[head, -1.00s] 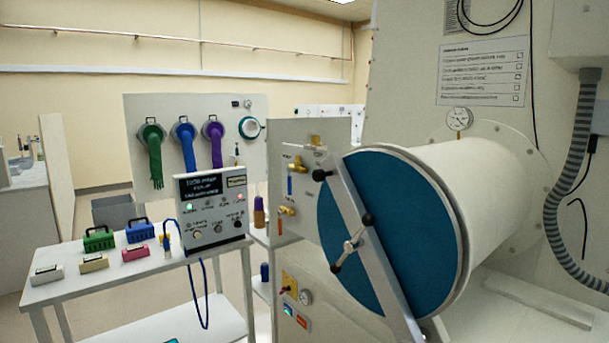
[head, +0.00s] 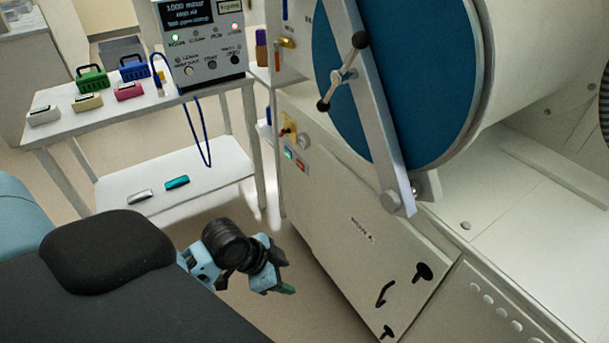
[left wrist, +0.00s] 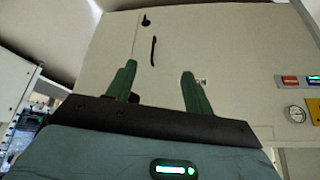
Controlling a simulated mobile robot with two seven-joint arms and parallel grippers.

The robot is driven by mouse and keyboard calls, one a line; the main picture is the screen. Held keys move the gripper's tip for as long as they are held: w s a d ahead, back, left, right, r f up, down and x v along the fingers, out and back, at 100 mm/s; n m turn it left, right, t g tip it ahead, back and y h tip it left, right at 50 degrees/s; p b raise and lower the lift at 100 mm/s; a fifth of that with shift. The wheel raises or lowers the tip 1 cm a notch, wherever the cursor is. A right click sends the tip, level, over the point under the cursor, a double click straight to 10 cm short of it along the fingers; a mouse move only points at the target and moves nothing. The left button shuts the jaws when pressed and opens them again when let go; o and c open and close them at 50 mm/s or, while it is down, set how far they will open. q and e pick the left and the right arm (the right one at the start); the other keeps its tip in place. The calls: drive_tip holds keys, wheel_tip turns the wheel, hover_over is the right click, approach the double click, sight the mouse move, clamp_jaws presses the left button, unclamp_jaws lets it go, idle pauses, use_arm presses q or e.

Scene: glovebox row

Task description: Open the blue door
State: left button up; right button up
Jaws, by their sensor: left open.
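The blue door (head: 430,80) is a round disc on the end of a white cylinder, partly cut off at the top of the head view. It appears closed against the cylinder. A grey bar (head: 378,120) crosses it, with a black-knobbed cross handle (head: 340,77) on the bar. My left gripper (head: 285,283) is low in front of the cabinet, below and left of the door and well away from it. In the left wrist view its two green fingers (left wrist: 158,75) are apart with nothing between them. My right gripper is not in view.
A white cabinet (head: 345,200) with black handles stands below the door. A gauge (left wrist: 296,113) and red and green buttons are on its front. At left a cart (head: 60,130) carries several small cases and a control box (head: 205,50). Floor shows between cart and cabinet.

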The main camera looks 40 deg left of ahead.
use_arm(q)
drive_tip(key=w+a+r+m+t+h, duration=0.1)
drive_tip(key=w+a+r+m+t, duration=0.2)
drive_tip(key=w+r, duration=0.7)
drive_tip(key=w+a+r+t+h, duration=0.15)
drive_tip(key=w+a+r, duration=0.35)
drive_tip(key=w+r, duration=0.5)
drive_tip(key=a+r+m+t+h, duration=0.2)
drive_tip(key=a+r+t, duration=0.15)
drive_tip(key=r, duration=1.25)
drive_tip(key=a+r+m+t+h, duration=0.1)
drive_tip(key=a+r+m+t, duration=0.3)
drive_tip(key=r, duration=1.2)
drive_tip(key=w, duration=0.2)
drive_tip(key=w+d+n+g+p, duration=0.1)
drive_tip(key=w+d+n, duration=0.1)
drive_tip(key=w, duration=0.1)
drive_tip(key=shift+w+p, duration=0.3)
drive_tip(key=shift+w+d+f, duration=0.1)
drive_tip(key=shift+w+d, duration=0.15)
drive_tip(key=shift+w, duration=0.2)
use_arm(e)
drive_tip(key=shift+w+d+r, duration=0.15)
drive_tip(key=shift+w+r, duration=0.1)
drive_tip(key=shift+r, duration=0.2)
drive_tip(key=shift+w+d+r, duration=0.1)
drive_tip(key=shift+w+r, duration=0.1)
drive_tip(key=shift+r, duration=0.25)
